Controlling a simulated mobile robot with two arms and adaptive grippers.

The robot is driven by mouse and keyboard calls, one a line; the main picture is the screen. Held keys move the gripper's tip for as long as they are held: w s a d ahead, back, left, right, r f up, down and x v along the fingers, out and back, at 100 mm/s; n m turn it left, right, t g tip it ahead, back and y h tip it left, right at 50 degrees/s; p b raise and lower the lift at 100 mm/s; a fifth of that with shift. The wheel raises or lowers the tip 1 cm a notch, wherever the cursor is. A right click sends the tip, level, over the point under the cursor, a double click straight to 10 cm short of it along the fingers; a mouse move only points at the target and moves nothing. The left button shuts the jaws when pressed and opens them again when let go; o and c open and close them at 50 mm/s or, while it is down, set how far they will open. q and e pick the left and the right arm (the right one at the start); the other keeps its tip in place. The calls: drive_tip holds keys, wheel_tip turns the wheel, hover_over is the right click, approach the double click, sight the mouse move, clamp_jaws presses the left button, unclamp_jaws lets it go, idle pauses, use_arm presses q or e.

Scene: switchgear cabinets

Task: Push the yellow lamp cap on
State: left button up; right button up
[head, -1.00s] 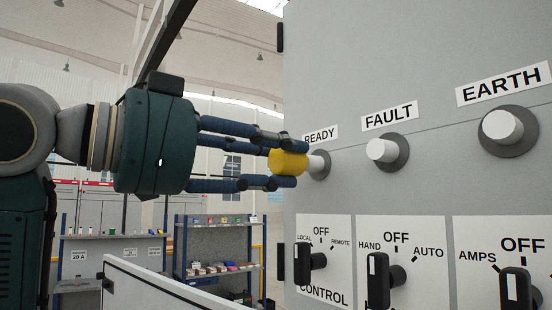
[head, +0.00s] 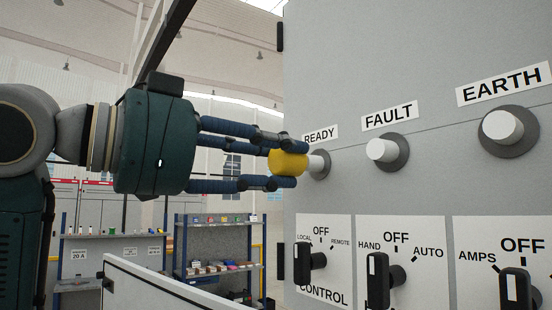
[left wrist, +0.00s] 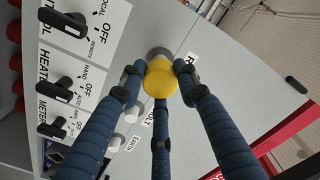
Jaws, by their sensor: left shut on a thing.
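My left gripper (head: 283,160) is shut on the yellow lamp cap (head: 287,162), its blue fingers around the cap's sides. The cap is at the left end of the READY lamp (head: 318,163), a white stub on a grey round base on the cabinet front. The cap appears to meet or nearly meet the stub; I cannot tell whether it is seated. In the left wrist view the yellow cap (left wrist: 161,82) sits between the three fingertips, in front of the lamp's grey base (left wrist: 160,54). My right gripper is not in view.
The FAULT lamp (head: 383,150) and EARTH lamp (head: 503,127) are bare white stubs to the right. Black rotary switches (head: 312,258) stick out below. A shelf rack (head: 218,225) stands behind at left. The panel between lamps and switches is clear.

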sight(299, 162)
use_arm(q)
drive_tip(key=shift+p+x, duration=0.6)
drive_tip(key=shift+x, duration=1.35)
drive_tip(key=o, duration=1)
drive_tip(key=shift+a, duration=0.1)
drive_tip(key=v, duration=1.2)
